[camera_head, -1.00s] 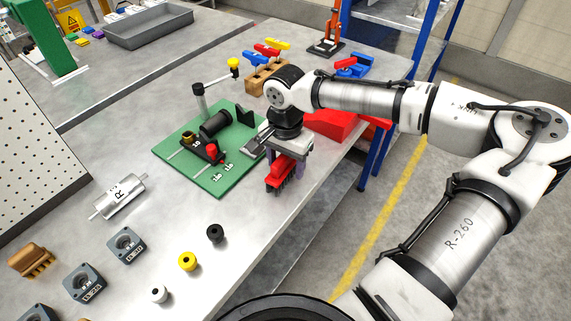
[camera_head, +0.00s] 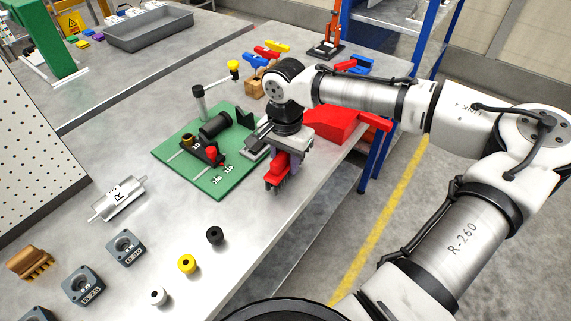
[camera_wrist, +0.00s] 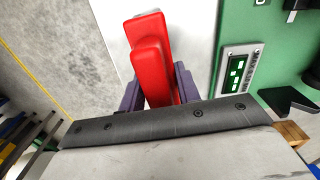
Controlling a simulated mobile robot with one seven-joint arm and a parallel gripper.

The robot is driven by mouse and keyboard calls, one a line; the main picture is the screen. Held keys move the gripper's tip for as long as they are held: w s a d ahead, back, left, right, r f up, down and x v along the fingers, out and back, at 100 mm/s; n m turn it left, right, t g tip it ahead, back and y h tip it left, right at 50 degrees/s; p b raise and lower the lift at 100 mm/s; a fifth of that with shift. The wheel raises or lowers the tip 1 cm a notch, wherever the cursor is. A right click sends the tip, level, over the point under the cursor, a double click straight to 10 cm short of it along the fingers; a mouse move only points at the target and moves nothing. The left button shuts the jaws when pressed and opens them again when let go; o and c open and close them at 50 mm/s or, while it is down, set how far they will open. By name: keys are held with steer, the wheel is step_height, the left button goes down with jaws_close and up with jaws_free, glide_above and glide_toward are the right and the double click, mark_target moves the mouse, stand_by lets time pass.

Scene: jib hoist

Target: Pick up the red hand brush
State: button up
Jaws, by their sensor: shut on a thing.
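The red hand brush (camera_head: 274,176) is at the front edge of the green board, with its dark bristles pointing down. My gripper (camera_head: 288,163) is above it, shut on its red body. In the wrist view the brush (camera_wrist: 150,55) fills the gap between the two purple fingers of my gripper (camera_wrist: 160,90). The fingers hide part of the brush. I cannot tell for sure whether the bristles are clear of the table.
The green board (camera_head: 215,190) with a black fixture and a lever post is left of my gripper. Black, yellow and white knobs (camera_head: 187,263) stand in front.

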step_height(320, 180, up, 18)
steer(key=b, duration=0.1)
steer(key=shift+r+b, duration=0.2)
steer(key=shift+b, duration=0.2)
